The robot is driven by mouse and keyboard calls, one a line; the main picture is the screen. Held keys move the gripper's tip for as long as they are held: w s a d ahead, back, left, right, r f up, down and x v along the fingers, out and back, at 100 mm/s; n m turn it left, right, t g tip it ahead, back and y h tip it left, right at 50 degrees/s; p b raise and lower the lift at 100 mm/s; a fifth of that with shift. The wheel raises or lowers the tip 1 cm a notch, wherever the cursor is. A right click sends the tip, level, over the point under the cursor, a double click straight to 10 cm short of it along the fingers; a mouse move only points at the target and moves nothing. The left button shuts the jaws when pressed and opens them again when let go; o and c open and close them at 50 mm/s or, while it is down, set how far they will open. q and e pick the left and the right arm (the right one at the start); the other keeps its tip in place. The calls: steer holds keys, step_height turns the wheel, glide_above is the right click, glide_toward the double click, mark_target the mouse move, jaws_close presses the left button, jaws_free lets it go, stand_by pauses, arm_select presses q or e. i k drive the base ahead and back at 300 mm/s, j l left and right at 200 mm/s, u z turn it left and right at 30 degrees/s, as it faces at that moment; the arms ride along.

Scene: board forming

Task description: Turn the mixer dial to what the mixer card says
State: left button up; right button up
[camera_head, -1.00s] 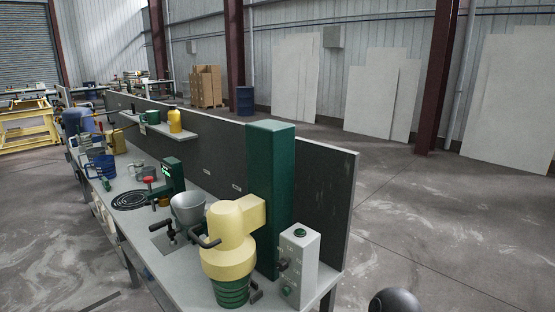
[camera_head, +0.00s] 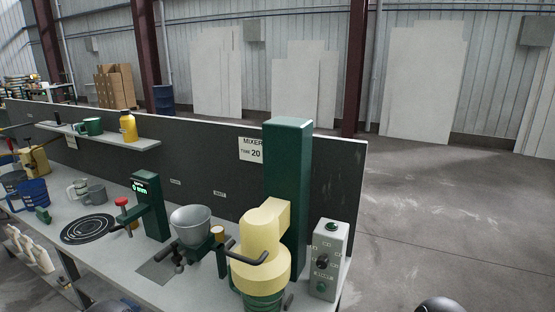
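The mixer card (camera_head: 251,150) hangs on the dark back panel, left of the green mixer column (camera_head: 288,195). It reads "MIXER", with "20" on the line below beside a small word that looks like "TIME". The mixer control box (camera_head: 340,262) is pale grey and stands right of the column. Its black dial (camera_head: 322,263) is on the front face with small marks around it. I cannot tell which mark it points to. A green button (camera_head: 321,286) is below the dial, and a green knob (camera_head: 331,226) is near the top.
The cream mixer head (camera_head: 262,245) stands in front of the column. Left of it are a grey bowl (camera_head: 190,222), a green gauge reading 0 mm (camera_head: 147,190), a black coiled mat (camera_head: 88,229) and mugs (camera_head: 95,194). Open floor (camera_head: 440,230) lies right of the bench.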

mark_target(321, 262)
steer(key=i+j+z, duration=0.1)
steer(key=j, duration=0.25)
steer(key=i+j+z, duration=0.1)
steer(key=j, duration=0.2)
steer(key=i+j+z, duration=0.1)
steer(key=j, duration=0.25)
steer(key=i+j, duration=0.15)
steer(key=j, duration=0.2)
steer(key=z, duration=0.05)
